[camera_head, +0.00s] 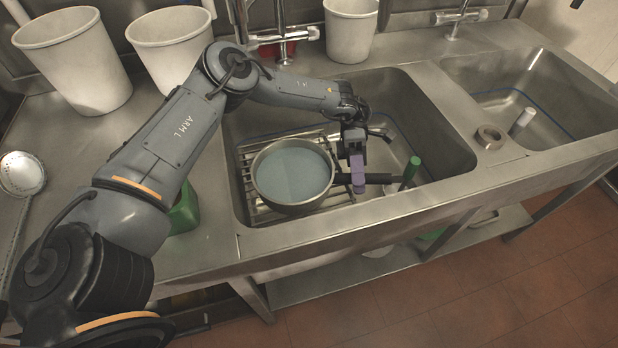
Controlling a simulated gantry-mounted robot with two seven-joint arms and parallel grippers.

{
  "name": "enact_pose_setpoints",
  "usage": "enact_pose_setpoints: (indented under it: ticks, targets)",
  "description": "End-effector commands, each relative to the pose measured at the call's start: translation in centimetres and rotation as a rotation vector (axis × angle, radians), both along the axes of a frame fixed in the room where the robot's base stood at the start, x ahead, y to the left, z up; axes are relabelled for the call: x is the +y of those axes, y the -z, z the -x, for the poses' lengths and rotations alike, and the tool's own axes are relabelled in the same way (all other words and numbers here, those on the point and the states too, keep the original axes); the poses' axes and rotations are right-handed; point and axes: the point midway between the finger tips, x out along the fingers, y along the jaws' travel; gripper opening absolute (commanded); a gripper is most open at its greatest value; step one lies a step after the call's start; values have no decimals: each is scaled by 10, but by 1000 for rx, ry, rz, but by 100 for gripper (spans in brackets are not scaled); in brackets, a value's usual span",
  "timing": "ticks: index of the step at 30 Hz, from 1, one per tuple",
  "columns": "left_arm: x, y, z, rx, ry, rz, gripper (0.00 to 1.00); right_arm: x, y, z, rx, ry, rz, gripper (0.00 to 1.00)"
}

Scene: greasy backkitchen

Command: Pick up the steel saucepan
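The steel saucepan (292,176) sits on a wire rack in the left sink basin, looking upright, with a smooth blue-grey inside; I cannot tell if that is liquid. Its black handle (378,179) points right. My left gripper (357,176) reaches down over the handle near the pan, its purple fingers at the handle, which shows on both sides of them. The fingers overlap in this view, so I cannot tell whether they are closed on the handle. My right gripper is not in view.
The wire rack (247,190) lies under the pan. A green-handled tool (411,169) stands just beyond the handle's end. The sink's front rim (330,222) is close. White buckets (75,62) and a tap (282,35) stand behind. A second basin is at right.

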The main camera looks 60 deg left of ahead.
Motion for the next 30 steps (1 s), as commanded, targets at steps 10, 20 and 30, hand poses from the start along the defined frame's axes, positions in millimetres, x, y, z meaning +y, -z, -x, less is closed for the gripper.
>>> enact_pose_setpoints:
  ticks: [10,20,30]
  targets:
    - [0,0,0,0,1,1,0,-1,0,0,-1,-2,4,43]
    - [0,-1,0,0,1,1,0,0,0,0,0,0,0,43]
    - [0,-1,0,0,1,1,0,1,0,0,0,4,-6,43]
